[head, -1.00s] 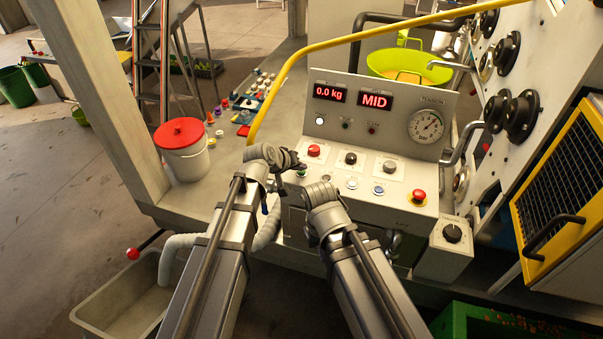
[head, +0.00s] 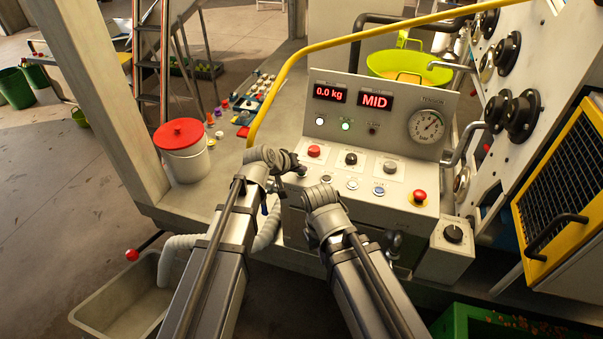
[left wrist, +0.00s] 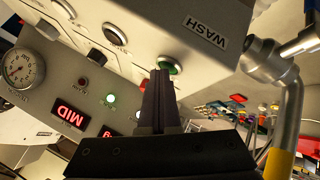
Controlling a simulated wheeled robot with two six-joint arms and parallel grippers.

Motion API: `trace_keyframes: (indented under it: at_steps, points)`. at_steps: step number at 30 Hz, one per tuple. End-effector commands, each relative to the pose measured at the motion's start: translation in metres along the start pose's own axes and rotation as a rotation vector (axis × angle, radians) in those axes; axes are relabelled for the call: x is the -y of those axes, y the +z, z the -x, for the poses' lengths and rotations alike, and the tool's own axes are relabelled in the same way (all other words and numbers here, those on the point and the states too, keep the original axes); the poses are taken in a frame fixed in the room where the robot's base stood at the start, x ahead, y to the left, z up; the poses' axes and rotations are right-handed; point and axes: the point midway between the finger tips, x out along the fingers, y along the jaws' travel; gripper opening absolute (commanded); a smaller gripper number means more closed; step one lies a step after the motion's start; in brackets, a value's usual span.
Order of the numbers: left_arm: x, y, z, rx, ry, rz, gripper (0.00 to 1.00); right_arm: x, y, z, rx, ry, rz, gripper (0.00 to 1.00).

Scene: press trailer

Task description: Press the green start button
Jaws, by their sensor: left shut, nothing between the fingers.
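The green button (left wrist: 171,66) sits on the sloped face of the grey control panel (head: 326,187), beside a WASH label (left wrist: 205,33) in the left wrist view. My left gripper (left wrist: 160,74) is shut with nothing in it. Its fingertips are at the green button and overlap its edge in that view; I cannot tell how far the button is pushed in. In the head view the left gripper (head: 301,169) covers the button. A green lamp (head: 347,125) on the upright panel is lit. My right arm is folded in front of the panel, its gripper hidden.
The displays read 0.0 kg (head: 329,93) and MID (head: 375,101). A red button (head: 314,151), a black knob (head: 351,158) and a red mushroom button (head: 419,196) are on the panel. A yellow rail (head: 330,43) arches behind. A white bucket (head: 185,158) stands left.

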Motion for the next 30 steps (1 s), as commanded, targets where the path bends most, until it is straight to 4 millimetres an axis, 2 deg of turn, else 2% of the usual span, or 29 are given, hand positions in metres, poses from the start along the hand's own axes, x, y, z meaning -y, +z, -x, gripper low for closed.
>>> trace_keyframes:
  at_steps: [8, 19, 30]
  points:
    - [-0.001, 0.000, 0.001, 0.001, 0.000, 0.000, 0.00, 0.000, 0.000, 0.001, 0.000, 0.000, 0.000, 0.00]
    - [-0.009, -0.008, 0.012, 0.001, 0.000, 0.000, 0.00, -0.002, 0.001, 0.017, 0.000, 0.000, 0.000, 0.00]
    - [-0.009, -0.009, 0.012, 0.001, 0.000, 0.000, 0.00, -0.002, 0.001, 0.017, 0.000, 0.000, 0.000, 0.00]
